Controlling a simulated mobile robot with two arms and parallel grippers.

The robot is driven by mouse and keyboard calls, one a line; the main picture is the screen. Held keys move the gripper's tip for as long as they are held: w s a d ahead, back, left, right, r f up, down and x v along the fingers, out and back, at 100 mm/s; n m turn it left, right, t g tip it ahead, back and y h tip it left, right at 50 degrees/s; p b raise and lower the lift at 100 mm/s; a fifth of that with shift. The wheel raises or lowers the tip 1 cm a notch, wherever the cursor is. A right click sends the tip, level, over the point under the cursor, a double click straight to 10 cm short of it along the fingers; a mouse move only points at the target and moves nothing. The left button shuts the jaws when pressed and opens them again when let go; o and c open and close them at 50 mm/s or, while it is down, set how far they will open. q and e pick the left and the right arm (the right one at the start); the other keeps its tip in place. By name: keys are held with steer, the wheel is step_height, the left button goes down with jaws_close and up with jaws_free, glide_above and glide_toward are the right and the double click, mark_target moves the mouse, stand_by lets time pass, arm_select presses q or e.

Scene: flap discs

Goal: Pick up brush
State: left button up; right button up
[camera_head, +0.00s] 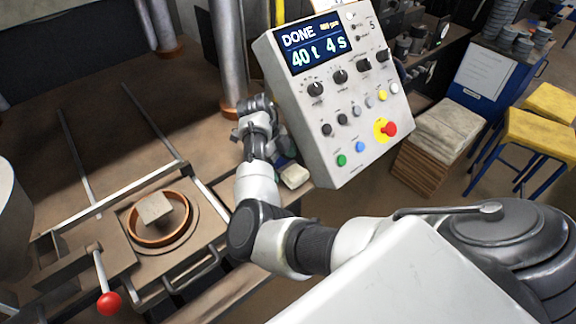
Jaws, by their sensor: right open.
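My right arm reaches in from the lower right, and its gripper (257,104) is up beside the left edge of the control panel. Its fingers are small and partly turned away; it is open and I see nothing held between them. No brush can be made out with certainty. A small pale block-like item (294,176) lies below the gripper, beside the panel's lower left edge, partly hidden; I cannot tell whether it is part of a brush. My left gripper is not in view.
The tilted control panel (345,110) stands close right of my gripper, its screen reading "DONE". Metal columns (228,50) rise behind. At left, an orange ring (185,232) surrounds a grey block (154,208) on the press table, near a red-knobbed lever (109,303). Yellow stools (540,135) stand right.

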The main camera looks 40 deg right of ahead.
steer(key=shift+s+d+f, duration=0.1)
steer(key=shift+s+f, duration=0.05)
steer(key=shift+f, duration=0.15)
steer(key=c, duration=1.1)
